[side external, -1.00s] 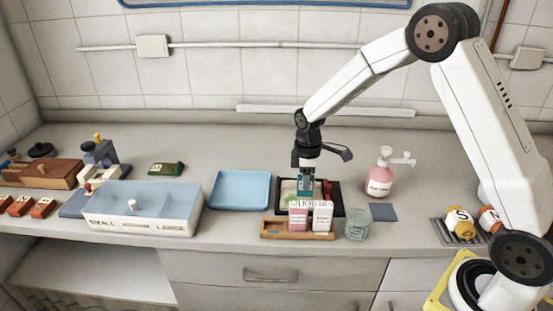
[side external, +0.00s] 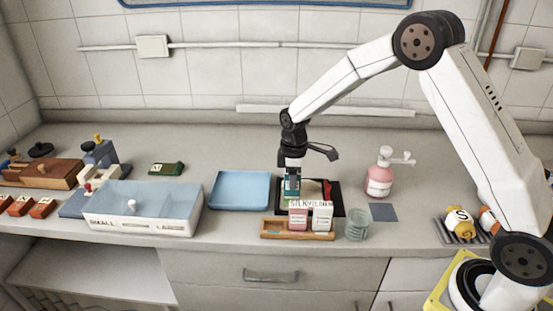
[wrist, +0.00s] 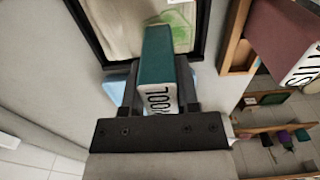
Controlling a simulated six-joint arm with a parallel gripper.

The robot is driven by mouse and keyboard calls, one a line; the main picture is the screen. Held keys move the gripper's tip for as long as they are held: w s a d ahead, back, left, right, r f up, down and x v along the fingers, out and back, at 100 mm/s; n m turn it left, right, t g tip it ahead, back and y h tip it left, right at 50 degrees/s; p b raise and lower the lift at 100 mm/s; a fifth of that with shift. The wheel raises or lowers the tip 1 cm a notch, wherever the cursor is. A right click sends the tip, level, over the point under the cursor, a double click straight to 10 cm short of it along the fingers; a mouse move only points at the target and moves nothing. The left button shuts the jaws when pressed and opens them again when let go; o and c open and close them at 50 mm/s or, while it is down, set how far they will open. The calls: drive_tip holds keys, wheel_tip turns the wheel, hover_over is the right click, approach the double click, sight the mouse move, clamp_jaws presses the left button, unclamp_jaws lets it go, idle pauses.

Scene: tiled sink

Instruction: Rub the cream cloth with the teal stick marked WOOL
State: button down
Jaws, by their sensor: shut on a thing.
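My gripper (side external: 291,192) is shut on the teal stick (wrist: 156,55). The stick's white end band reads "WOOL", partly hidden by the gripper in the wrist view. The stick points down over the cream cloth (wrist: 122,22), which lies in a black-rimmed tray (wrist: 83,24). A pale green patch (wrist: 181,32) shows on the cloth beside the stick's far end. I cannot tell whether the stick touches the cloth. In the side view the gripper is over the left part of the tray, and most of the cloth is hidden.
A wooden rack (side external: 275,228) with a pink block (side external: 298,220) and a white-topped block (side external: 322,212) stands in front of the tray. A blue tray (side external: 240,190) lies to the left.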

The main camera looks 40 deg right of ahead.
drive_tip(key=shift+a, duration=0.1)
drive_tip(key=shift+w+a, duration=1.15)
drive_tip(key=shift+w, duration=0.05)
drive_tip(key=shift+s+d, duration=0.25)
drive_tip(key=shift+d, duration=0.05)
drive_tip(key=shift+s+d, duration=0.95)
drive_tip(key=shift+s+d+f, duration=0.1)
drive_tip(key=shift+s+d, duration=1.1)
drive_tip(key=shift+s, duration=0.05)
drive_tip(key=shift+s+a, duration=0.5)
drive_tip(key=shift+a, duration=0.05)
